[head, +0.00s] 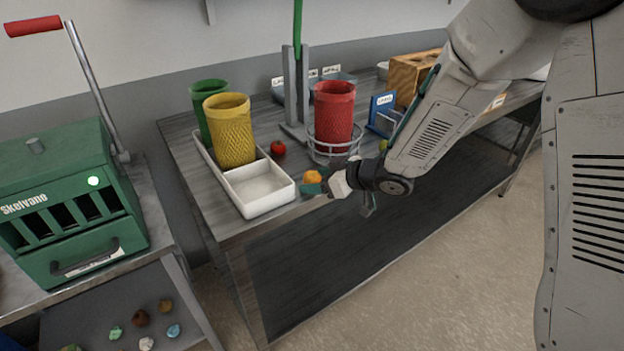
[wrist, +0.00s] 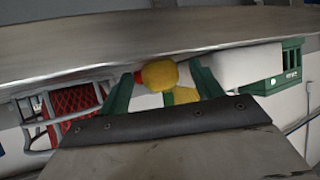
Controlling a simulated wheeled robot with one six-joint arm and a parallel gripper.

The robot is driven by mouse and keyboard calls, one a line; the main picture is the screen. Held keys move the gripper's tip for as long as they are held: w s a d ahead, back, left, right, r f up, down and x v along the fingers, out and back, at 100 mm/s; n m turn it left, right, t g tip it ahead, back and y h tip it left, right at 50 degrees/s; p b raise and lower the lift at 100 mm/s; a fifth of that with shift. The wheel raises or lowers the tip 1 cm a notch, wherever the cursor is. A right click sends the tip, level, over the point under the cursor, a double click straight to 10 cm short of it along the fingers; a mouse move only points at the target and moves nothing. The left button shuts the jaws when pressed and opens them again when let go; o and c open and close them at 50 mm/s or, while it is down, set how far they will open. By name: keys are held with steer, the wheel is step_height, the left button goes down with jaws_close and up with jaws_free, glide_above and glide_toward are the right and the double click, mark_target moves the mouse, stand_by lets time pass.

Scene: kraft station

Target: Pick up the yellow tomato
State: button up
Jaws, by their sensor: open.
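The yellow tomato (head: 312,177) sits on the grey table near its front edge, just right of the white tray. My gripper reaches in from the right in the head view, with a green finger close by the tomato. In the wrist view my gripper (wrist: 162,76) is open, with its two green fingers apart. The yellow tomato (wrist: 160,74) shows between the fingertips there, with space on both sides. I cannot tell how far ahead of the fingers it lies. A red tomato (head: 278,147) sits farther back on the table and shows partly behind the yellow one in the wrist view (wrist: 139,77).
The white tray (head: 283,200) stands left of the tomato, with yellow (head: 230,135) and green (head: 208,92) cups at it. A red cup (head: 333,115) in a wire holder stands behind. A yellow-green round item (head: 382,145) is beside my arm. The floor in front is clear.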

steer(key=c, duration=1.1)
steer(key=shift+o, duration=0.2)
